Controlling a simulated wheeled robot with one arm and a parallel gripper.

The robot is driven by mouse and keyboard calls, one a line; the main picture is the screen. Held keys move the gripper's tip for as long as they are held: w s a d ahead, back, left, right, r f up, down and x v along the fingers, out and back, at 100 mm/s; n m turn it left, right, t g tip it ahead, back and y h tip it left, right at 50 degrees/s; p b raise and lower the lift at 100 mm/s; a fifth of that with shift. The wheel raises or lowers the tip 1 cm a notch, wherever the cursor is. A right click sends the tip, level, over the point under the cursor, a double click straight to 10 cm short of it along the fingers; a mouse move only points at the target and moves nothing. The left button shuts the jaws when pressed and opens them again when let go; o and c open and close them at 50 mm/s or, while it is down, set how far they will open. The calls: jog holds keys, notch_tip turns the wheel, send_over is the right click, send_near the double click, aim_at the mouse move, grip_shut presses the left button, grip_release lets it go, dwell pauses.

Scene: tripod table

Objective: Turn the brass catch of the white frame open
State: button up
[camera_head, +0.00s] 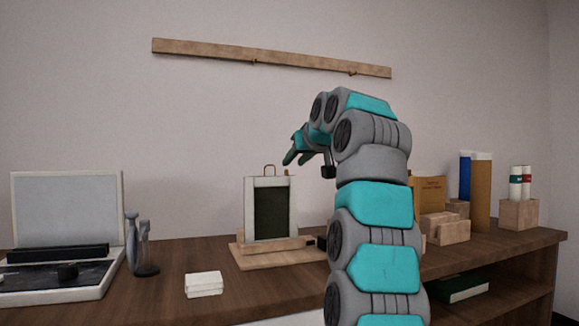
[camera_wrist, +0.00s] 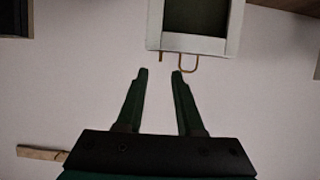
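The white frame (camera_head: 249,210) with a dark panel stands upright on a wooden stand on the table. It appears inverted at the top of the wrist view (camera_wrist: 192,43). A brass loop (camera_head: 270,166) rises from its top edge, also in the wrist view (camera_wrist: 194,64). A small upright piece (camera_head: 287,172), seemingly the brass catch, sits beside the loop and shows in the wrist view (camera_wrist: 159,58). My gripper (camera_wrist: 160,71) is open and empty, its fingertips either side of the small piece's line in that view. In the head view my gripper (camera_head: 290,157) is above the frame's top right corner.
The wooden stand (camera_head: 285,258) holds the frame. A white folded stack (camera_head: 203,283) and an open white case (camera_head: 68,204) lie left. Wooden blocks (camera_head: 446,232) and tubes (camera_head: 481,190) stand right. A wooden rail (camera_head: 215,50) with hooks is on the wall.

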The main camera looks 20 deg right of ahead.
aim_at(286, 172)
jog(key=x, duration=0.5)
jog(key=shift+p, duration=0.4)
jog(key=shift+s, duration=0.1)
grip_shut()
dwell(0.9)
